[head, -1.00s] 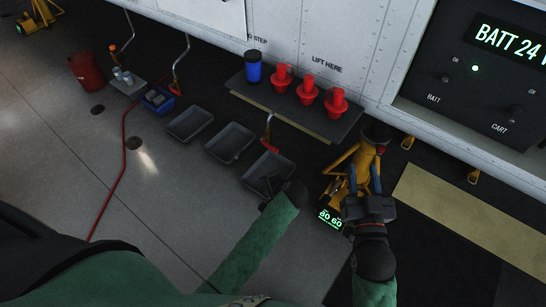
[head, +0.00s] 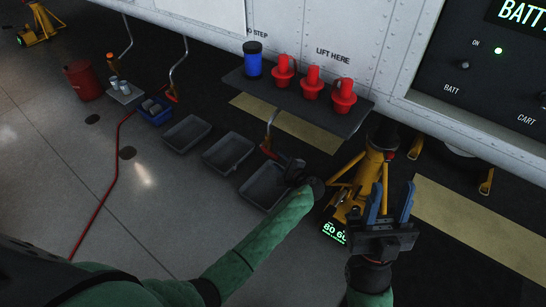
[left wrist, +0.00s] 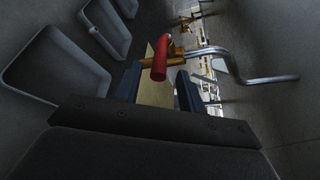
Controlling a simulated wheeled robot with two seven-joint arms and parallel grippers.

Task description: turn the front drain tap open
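The nearest drain tap (head: 267,149) hangs on a bent metal pipe below the aircraft's side and has a red handle. In the left wrist view the red handle (left wrist: 159,62) and its brass body show between and beyond two blue fingers. My left gripper (head: 282,162) is beside this tap; its fingers are small and dark in the head view. In the left wrist view the gripper (left wrist: 159,88) is open, with gaps visible on both sides of the handle. My right gripper (head: 390,202) is open and empty, fingers upward, in front of the yellow jack (head: 368,170).
Three grey trays (head: 228,152) stand in a row on the floor. Two more pipes with taps (head: 172,93) hang farther left. A shelf (head: 300,98) with red plugs (head: 312,84) and a blue can (head: 253,61) is above the near tap. A red hose crosses the floor.

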